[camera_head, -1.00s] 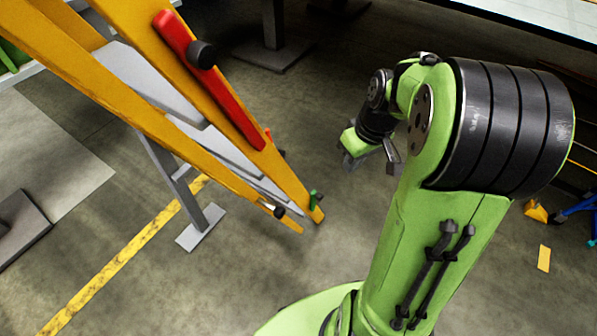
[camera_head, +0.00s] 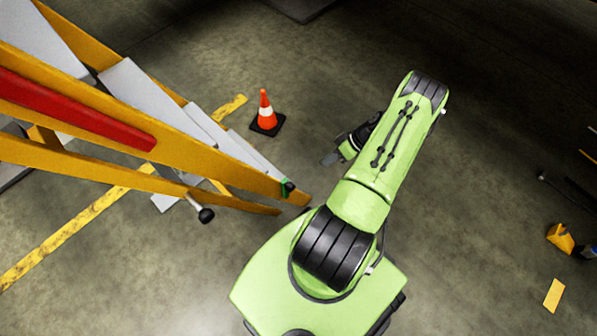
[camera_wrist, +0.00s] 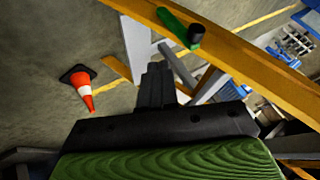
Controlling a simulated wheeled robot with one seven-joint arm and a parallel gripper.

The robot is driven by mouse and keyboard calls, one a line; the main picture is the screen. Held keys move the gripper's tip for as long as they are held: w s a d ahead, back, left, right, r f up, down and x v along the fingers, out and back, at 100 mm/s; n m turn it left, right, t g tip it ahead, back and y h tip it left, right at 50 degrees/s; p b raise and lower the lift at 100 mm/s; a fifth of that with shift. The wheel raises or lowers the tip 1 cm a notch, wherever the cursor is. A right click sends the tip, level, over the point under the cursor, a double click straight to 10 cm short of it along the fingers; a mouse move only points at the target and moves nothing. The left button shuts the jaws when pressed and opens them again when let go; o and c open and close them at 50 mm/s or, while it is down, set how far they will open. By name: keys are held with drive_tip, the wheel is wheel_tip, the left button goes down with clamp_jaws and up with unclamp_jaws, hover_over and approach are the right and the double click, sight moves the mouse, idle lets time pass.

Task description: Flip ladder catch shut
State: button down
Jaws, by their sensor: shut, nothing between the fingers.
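The orange stepladder (camera_head: 222,168) with grey treads slants across the left of the head view. A small green catch with a dark knob (camera_head: 288,187) sits near the rail's lower end. In the wrist view a green lever (camera_wrist: 172,20) with a black knob (camera_wrist: 196,36) lies on the orange rail (camera_wrist: 250,68). Another black knob (camera_head: 205,215) sticks out below the lower rail. My gripper (camera_head: 332,158) is right of the ladder's end, apart from it. In the wrist view its fingers (camera_wrist: 156,82) are together and empty, with the green lever beyond them. Whether the catch is latched cannot be told.
A long red bar (camera_head: 75,110) lies along the ladder's side rail. An orange and white cone (camera_head: 265,110) stands on the floor behind the ladder's end; it also shows in the wrist view (camera_wrist: 83,90). A yellow floor line (camera_head: 75,226) runs under the ladder.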

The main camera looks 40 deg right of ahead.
drive_tip(key=shift+a+r, duration=0.1)
drive_tip(key=w+a+f+b, duration=0.3)
drive_tip(key=a+f, duration=0.4)
drive_tip(key=a, duration=0.2)
drive_tip(key=shift+w, duration=0.35)
drive_tip(key=shift+a+r, duration=0.1)
drive_tip(key=shift+r, duration=0.05)
